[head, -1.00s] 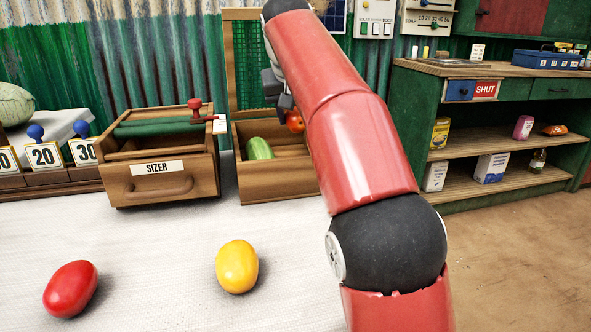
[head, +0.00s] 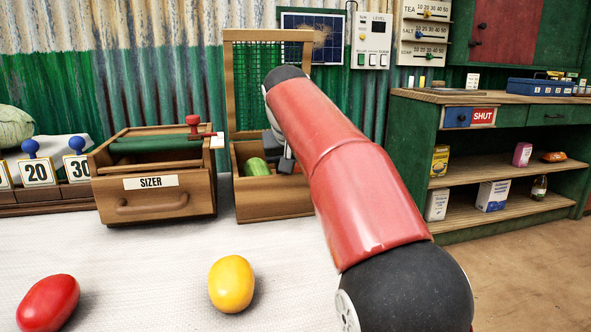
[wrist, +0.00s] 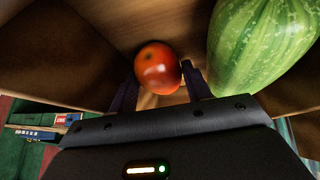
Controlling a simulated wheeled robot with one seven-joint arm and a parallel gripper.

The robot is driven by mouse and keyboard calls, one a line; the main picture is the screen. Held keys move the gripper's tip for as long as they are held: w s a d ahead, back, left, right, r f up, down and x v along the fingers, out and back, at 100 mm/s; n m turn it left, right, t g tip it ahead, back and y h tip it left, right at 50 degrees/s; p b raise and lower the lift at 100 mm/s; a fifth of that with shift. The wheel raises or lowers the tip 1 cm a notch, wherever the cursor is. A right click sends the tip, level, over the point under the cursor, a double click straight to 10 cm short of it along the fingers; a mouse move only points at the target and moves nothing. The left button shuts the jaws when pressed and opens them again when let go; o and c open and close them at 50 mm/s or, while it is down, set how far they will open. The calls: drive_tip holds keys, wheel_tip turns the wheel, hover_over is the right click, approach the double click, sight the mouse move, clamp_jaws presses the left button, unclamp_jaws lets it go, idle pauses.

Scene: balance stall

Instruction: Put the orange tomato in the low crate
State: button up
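The orange tomato (wrist: 158,68), a round red-orange fruit, shows in the wrist view between the fingertips of my gripper (wrist: 160,80). A finger lies close against each side, and the gripper looks shut on it. Wooden boards of the low crate (head: 275,207) surround it, with a striped green vegetable (wrist: 262,42) just to the right. In the head view my gripper (head: 286,163) reaches down into the crate, right of the green vegetable (head: 257,167). The tomato is hidden there. I cannot tell whether it touches the crate floor.
A wooden box marked SIZER (head: 150,183) stands left of the crate. A red fruit (head: 48,302) and a yellow fruit (head: 231,284) lie on the white cloth in front. The crate's mesh-backed frame (head: 232,85) rises behind. Green shelves (head: 505,165) stand to the right.

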drive_tip(key=shift+o, duration=0.5)
drive_tip(key=shift+r, duration=0.1)
drive_tip(key=shift+s+r, duration=0.1)
drive_tip(key=shift+r, duration=0.2)
drive_tip(key=p+v, duration=0.3)
drive_tip(key=v, duration=0.8)
drive_tip(key=shift+r+p, duration=0.15)
drive_tip(key=shift+p, duration=0.25)
drive_tip(key=shift+s, duration=0.15)
